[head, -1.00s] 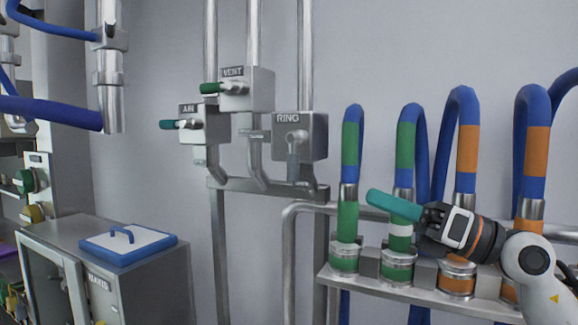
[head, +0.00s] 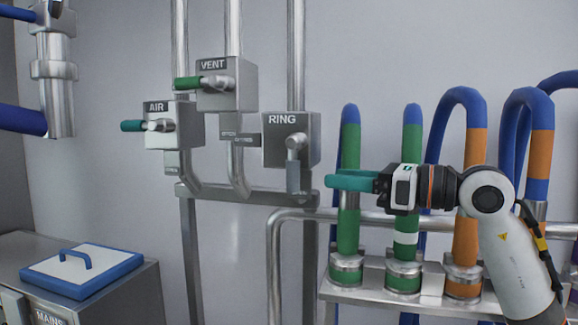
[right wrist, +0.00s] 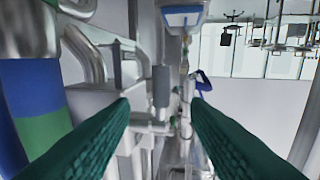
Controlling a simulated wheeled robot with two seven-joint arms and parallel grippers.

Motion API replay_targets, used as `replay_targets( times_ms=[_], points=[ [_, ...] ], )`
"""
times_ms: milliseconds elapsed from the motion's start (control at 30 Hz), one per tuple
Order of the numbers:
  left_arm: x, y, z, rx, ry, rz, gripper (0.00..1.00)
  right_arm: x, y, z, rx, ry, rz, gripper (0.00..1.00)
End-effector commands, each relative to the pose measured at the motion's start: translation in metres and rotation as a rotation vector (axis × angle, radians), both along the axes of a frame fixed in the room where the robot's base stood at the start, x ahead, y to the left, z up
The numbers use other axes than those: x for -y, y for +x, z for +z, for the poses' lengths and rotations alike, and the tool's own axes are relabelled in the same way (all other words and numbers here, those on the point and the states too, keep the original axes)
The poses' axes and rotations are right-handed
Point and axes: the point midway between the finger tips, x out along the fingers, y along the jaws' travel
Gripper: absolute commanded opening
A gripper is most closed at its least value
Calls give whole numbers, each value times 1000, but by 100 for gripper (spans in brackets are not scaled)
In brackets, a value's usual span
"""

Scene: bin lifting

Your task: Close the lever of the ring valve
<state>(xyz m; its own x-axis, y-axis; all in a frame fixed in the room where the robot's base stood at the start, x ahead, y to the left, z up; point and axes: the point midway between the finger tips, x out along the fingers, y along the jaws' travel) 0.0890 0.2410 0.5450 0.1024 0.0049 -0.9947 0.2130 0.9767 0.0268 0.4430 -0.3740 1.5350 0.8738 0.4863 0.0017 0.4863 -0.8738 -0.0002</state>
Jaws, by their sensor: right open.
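The ring valve (head: 280,152) is a grey box labelled RING on the wall, in the middle of the head view. Its lever (head: 294,176) has a grey grip that hangs straight down from the pivot. My right gripper (head: 329,181) has teal fingers pointing left, level with the grip and a little to its right, apart from it in the picture. In the right wrist view, the gripper (right wrist: 160,108) is open and empty, with the grey lever grip (right wrist: 161,87) ahead between the fingertips. My left gripper is not in view.
The VENT valve (head: 232,92) and AIR valve (head: 180,135) stand to the left, their green levers pointing left. A grey rail (head: 240,196) runs beneath. Coloured hoses (head: 412,175) rise from a shelf beside and behind my right arm. A blue-rimmed lid (head: 82,272) lies on a cabinet at lower left.

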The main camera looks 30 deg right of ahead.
Motion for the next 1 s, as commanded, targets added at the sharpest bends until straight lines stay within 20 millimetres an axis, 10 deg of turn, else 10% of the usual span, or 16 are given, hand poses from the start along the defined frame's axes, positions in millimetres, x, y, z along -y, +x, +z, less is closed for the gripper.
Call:
replay_targets(
  times_ms=[200, 500, 900, 1000],
  points=[
    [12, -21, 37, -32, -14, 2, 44, -23, 39, 8, -1, 3, 5, 43],
    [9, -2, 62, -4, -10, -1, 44, -43, 76, 4, 0, 4, 3, 43],
    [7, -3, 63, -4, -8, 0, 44, -47, 82, 0, 1, 0, 2, 43],
    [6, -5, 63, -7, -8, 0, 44, -47, 82, 0, 1, 0, 2, 26]
  ],
)
